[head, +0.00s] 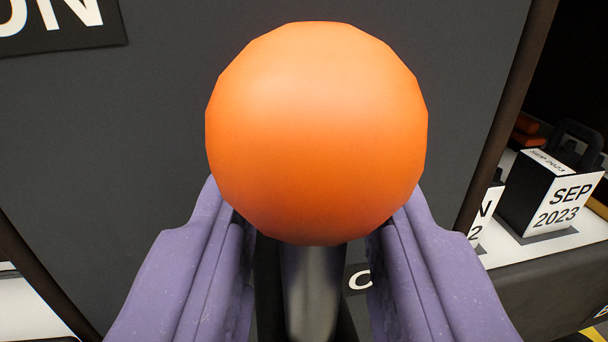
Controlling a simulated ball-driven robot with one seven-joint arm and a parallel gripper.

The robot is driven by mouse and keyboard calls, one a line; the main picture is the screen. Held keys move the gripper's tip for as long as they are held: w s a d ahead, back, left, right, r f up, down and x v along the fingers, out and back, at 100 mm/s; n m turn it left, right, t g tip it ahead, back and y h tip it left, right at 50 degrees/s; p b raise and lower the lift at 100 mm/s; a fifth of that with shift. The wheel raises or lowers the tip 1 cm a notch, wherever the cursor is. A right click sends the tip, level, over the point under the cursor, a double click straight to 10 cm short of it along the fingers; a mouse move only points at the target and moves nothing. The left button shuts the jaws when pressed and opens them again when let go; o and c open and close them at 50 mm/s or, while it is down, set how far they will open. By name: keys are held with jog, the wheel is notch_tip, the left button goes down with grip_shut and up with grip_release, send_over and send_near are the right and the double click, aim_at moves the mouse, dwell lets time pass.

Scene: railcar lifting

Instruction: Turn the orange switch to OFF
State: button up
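The orange switch knob (316,130) is a large faceted ball that fills the upper middle of the head view. Its grey shaft (311,290) runs down from it. My gripper (311,240) has its two purple fingers on either side of the shaft, with dark gaps between fingers and shaft. The fingers are apart; their tips are hidden behind the ball, so contact with it cannot be seen. An ON label (58,22) is at the upper left, cut by the frame. A dark label (358,279) with part of a round letter shows beside the right finger.
A dark grey panel (150,140) with brown edges stands behind the switch. At the right, a block marked SEP 2023 (566,205) sits on a white surface (520,248), beside another partly hidden marked block (484,216).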

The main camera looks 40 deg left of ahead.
grip_shut()
jog(key=shift+w+m+p, duration=0.1)
jog(key=shift+m+p, duration=0.2)
jog(key=shift+w+d+f+m+g+y+p, duration=0.1)
jog(key=shift+w+d+f+m+g+p, duration=0.45)
jog(key=shift+m+p, duration=2)
jog(key=shift+w+d+f+m+g+y+p, duration=0.1)
jog(key=shift+w+d+f+m+g+p, duration=0.5)
jog(key=shift+m+p, duration=1.95)
jog(key=shift+w+d+f+m+g+y+p, duration=0.1)
jog(key=shift+w+f+m+g+p, duration=0.5)
jog(key=shift+m+p, duration=1.95)
jog(key=shift+s+f, duration=0.3)
grip_release()
